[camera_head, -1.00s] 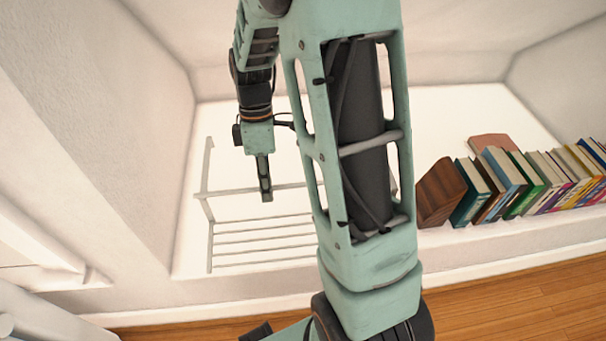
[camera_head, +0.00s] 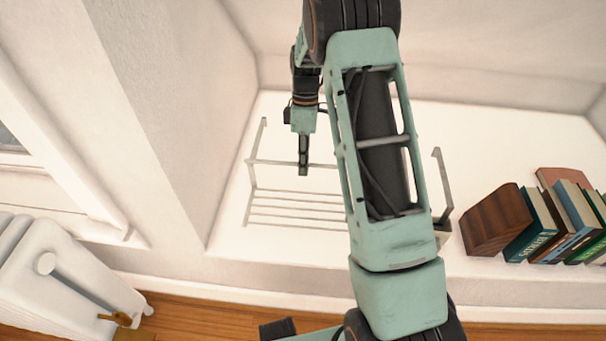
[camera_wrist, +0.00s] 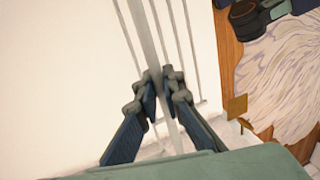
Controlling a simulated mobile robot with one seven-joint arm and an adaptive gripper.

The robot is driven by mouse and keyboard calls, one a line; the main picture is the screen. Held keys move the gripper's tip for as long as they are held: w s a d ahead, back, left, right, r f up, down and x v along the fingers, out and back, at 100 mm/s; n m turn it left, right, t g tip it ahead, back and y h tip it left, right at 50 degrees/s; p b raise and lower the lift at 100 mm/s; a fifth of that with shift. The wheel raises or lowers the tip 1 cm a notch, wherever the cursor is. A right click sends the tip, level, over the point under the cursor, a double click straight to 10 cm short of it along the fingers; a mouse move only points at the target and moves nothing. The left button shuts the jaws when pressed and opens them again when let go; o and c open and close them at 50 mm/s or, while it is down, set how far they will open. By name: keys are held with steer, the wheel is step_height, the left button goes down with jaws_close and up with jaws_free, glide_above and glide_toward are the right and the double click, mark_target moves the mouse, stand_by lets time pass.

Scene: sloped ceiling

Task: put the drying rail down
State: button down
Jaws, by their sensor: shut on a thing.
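The drying rail (camera_head: 273,162) is a pale grey metal rack with long parallel bars and upright ends. In the head view it is over the white alcove ledge, upright, its middle partly hidden behind my arm. I cannot tell whether its feet touch the ledge. My gripper (camera_head: 303,172) points down and is shut on the rail's upper bar, left of my forearm. In the wrist view, my gripper's dark fingers (camera_wrist: 162,88) close around the flat grey bar of the rail (camera_wrist: 148,40), with thinner bars on both sides.
A wooden block (camera_head: 492,222) and a row of books (camera_head: 566,225) stand on the ledge (camera_head: 480,130) at right. The alcove's left wall (camera_head: 180,130) rises close to the rail. A white radiator (camera_head: 55,285) stands below at left, above the wooden floor (camera_head: 190,318).

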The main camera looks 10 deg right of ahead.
steer(key=shift+w+f, duration=0.35)
steer(key=shift+f, duration=0.05)
step_height(320, 180, down, 3)
steer(key=shift+f+b, duration=0.1)
steer(key=shift+b, duration=0.4)
steer(key=c, duration=2.1)
jaws_free()
steer(key=p+v, duration=0.3)
steer(key=v, duration=0.9)
